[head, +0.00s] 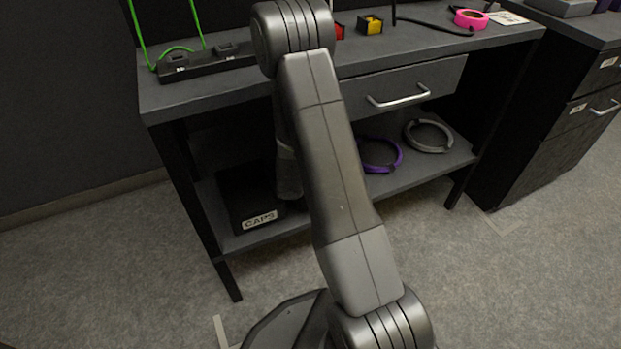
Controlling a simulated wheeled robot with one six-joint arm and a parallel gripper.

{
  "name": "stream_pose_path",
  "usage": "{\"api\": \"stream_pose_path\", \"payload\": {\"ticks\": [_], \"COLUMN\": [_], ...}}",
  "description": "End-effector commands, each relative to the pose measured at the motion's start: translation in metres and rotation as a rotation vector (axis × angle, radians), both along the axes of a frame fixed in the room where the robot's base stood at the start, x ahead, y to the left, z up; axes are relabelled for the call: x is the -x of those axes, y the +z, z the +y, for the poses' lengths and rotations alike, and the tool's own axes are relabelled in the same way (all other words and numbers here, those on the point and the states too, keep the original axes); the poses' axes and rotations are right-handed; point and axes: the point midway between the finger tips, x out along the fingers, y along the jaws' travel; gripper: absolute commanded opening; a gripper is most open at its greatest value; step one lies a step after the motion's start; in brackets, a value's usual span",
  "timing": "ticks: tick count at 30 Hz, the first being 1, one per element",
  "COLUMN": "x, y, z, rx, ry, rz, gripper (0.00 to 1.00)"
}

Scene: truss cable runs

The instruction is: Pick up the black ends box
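No box marked "ends" can be read in the head view. A black box (240,190) with a white label reading "CAPS" sits on the lower shelf of the dark bench, at its left end. My arm crosses the middle of the view and hides part of the shelf and benchtop. A grey link of it hangs at the right side of the black box; I cannot tell whether it touches. My gripper does not show.
The benchtop (430,48) holds a black strip (205,62) with green cables, a yellow block (370,25) and a pink ring (470,19). A drawer (420,85) is shut. Purple (382,168) and grey rings (428,150) lie on the lower shelf (400,185). A cabinet (545,120) stands right.

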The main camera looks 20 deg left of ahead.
Motion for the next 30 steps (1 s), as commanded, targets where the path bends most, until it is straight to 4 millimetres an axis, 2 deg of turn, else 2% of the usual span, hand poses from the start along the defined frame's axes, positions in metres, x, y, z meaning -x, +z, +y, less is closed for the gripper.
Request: {"api": "stream_pose_path", "payload": {"ticks": [23, 24, 28, 30], "x": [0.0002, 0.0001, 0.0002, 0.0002], "y": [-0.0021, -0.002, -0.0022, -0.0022], "z": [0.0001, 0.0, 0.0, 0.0], "rx": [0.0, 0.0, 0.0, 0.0], "ry": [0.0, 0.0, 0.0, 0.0], "rz": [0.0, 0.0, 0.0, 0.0], "gripper": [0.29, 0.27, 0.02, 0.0]}}
